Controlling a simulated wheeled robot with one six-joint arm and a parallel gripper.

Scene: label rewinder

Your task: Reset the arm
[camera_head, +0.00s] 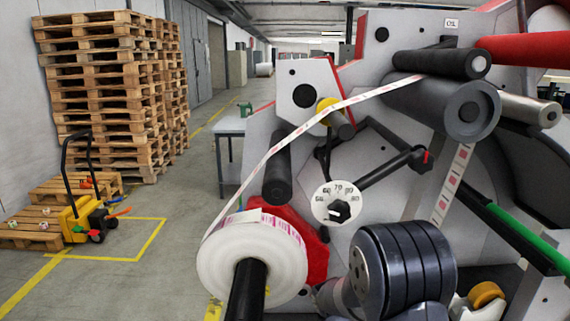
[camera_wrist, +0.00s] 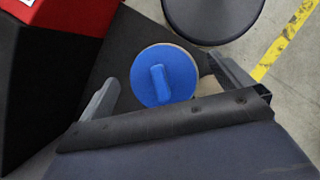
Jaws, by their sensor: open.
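My gripper (camera_wrist: 162,68) shows in the wrist view with its two grey fingers spread wide apart. Nothing is clasped between them. A round blue disc with a raised grip bar (camera_wrist: 181,76) appears between the fingers in the picture. I cannot tell its distance from the fingertips. The gripper's fingers cannot be made out in the head view. The label rewinder (camera_head: 300,95) fills the right of the head view. A white label roll (camera_head: 225,270) sits on its black spindle (camera_head: 247,290), with a label strip (camera_head: 290,135) running up to the dark rollers (camera_head: 440,100).
A dial (camera_head: 337,205) and a black lever (camera_head: 390,170) stick out from the machine. In the wrist view, a black and red block (camera_wrist: 40,70) is at left and a dark round thing (camera_wrist: 212,15) at top. Stacked pallets (camera_head: 100,90) and a yellow pallet truck (camera_head: 80,220) stand left.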

